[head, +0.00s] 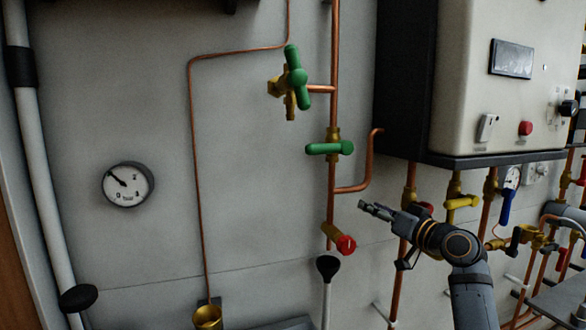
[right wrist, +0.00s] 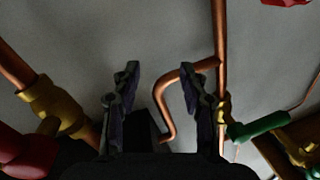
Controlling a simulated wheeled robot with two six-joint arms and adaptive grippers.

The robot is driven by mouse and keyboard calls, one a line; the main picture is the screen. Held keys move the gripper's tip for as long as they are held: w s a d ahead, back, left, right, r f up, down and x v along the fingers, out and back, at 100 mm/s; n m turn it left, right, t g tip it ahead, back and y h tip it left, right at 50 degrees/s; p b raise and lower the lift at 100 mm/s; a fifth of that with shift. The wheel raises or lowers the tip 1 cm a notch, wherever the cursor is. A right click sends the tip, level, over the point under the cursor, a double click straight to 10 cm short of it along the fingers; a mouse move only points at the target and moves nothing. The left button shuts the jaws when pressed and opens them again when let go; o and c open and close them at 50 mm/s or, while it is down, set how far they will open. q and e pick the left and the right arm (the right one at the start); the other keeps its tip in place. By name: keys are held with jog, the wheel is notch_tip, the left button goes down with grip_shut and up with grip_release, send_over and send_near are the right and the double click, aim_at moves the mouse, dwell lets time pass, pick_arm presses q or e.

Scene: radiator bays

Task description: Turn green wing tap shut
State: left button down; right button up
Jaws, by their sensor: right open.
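The green wing tap (head: 294,76) sits on a brass valve body at the upper middle of the head view, its two wings running roughly up and down. A second green handle (head: 328,148), a lever, lies crosswise on the copper pipe below it. My right gripper (head: 368,208) is open and empty, low and right of both green handles and apart from them. In the right wrist view its two fingers (right wrist: 157,95) are spread with nothing between them. The green lever (right wrist: 258,126) shows right of the fingers, with brass fittings beside it. My left gripper is out of view.
A vertical copper pipe (head: 332,110) and a bent branch pipe (head: 367,165) run beside the handles. A red tap (head: 345,244) is below. The white boiler (head: 470,85) overhangs at right. A gauge (head: 127,184) is on the left wall. Bare wall lies between.

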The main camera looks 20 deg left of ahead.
jog(key=s+a+r+n+g+y+b, duration=0.1)
jog(key=s+a+r+n+y, duration=0.15)
jog(key=s+r, duration=0.4)
jog(key=s+a+r+n+g+y+b, duration=0.1)
jog(key=s+r+n+y, duration=0.25)
jog(key=r, duration=0.65)
jog(key=n+g+y+b, duration=0.1)
jog(key=n+g+y, duration=0.2)
jog(key=n+g, duration=0.3)
send_near(299, 62)
jog(key=a, duration=0.1)
jog(key=shift+n+t, duration=0.3)
jog(key=shift+t, duration=0.1)
jog(key=p+x, duration=0.2)
jog(key=x, duration=0.7)
jog(key=shift+a+r+p, duration=0.1)
jog(key=shift+r+p, duration=0.05)
jog(key=shift+p, duration=0.2)
jog(key=shift+w+a+r, duration=0.1)
jog(key=shift+w+a, duration=0.2)
jog(key=shift+a, duration=0.2)
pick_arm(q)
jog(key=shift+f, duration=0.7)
pick_arm(e)
grip_shut()
